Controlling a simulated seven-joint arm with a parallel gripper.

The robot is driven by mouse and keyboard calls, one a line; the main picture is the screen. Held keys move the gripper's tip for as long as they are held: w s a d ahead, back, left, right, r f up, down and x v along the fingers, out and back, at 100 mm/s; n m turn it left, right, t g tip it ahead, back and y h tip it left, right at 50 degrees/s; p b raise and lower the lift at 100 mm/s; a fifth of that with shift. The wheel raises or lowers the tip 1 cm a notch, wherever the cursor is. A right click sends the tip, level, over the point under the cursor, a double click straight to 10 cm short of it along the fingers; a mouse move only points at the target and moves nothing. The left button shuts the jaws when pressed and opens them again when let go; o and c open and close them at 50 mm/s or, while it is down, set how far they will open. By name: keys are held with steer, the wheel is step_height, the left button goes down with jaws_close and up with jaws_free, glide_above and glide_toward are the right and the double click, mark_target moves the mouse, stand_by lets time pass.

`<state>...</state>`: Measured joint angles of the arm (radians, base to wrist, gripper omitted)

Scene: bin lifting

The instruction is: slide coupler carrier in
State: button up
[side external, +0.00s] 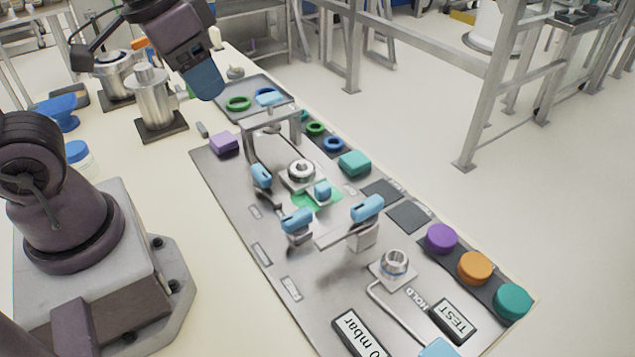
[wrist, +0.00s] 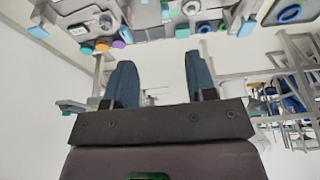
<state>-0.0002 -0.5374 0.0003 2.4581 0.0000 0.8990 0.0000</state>
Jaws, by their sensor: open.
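What looks like the coupler carrier (side external: 289,182) is a pale plate on the grey panel, bearing a silver ring coupler (side external: 301,170). A blue knob (side external: 323,189) sits beside it, over a green patch (side external: 309,203). A grey bridge-like frame (side external: 250,145) stands just behind the ring. My gripper (side external: 208,86) is high above the far left end of the panel, well apart from the carrier. In the wrist view my gripper (wrist: 160,82) has its two blue fingers spread with nothing between them. The carrier cannot be made out clearly in the wrist view.
Blue-handled clamps (side external: 297,220) and a lever (side external: 367,208) stand in front of the carrier. A second silver fitting (side external: 394,263) and purple, orange and teal buttons (side external: 475,267) are nearer. A tray (side external: 228,103) with rings lies behind; metal cylinders (side external: 153,97) stand left.

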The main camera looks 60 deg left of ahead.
steer(key=w+f+g, duration=0.3)
steer(key=w+f, duration=0.4)
steer(key=w, duration=0.2)
glide_above(323, 186)
step_height(323, 186, down, 10)
steer(key=shift+g, duration=0.3)
step_height(323, 186, down, 12)
steer(key=shift+f, duration=0.25)
